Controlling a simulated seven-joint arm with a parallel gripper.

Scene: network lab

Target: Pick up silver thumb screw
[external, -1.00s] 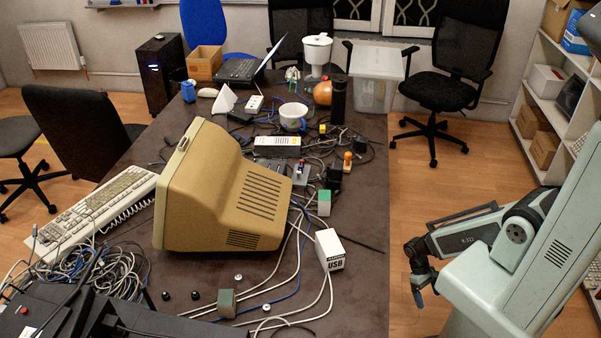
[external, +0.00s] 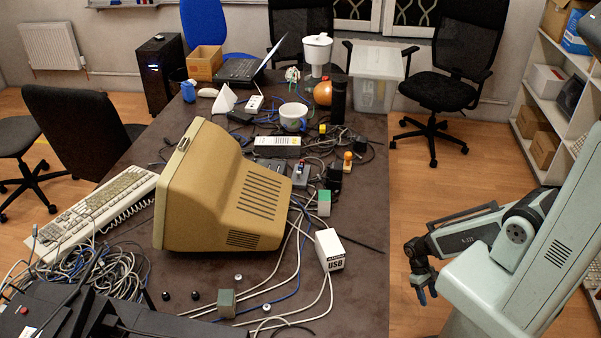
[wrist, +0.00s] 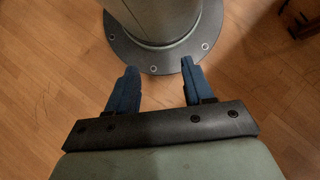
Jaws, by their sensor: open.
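Two small silver knobs that look like thumb screws lie on the dark table near its front: one silver thumb screw (external: 238,278) behind the grey-green block and another silver thumb screw (external: 266,307) to its right, close to white cables. They are too small to show detail. My gripper (external: 426,297) hangs to the right of the table, over the floor, well apart from both. In the wrist view my gripper (wrist: 159,70) has its two blue fingers apart with nothing held; no screw shows there.
Two black knobs (external: 195,295) lie left of the grey-green block (external: 227,303). A white USB box (external: 329,250), loose cables and a large beige monitor (external: 225,190) stand around the screws. The table's right strip (external: 365,290) is mostly clear.

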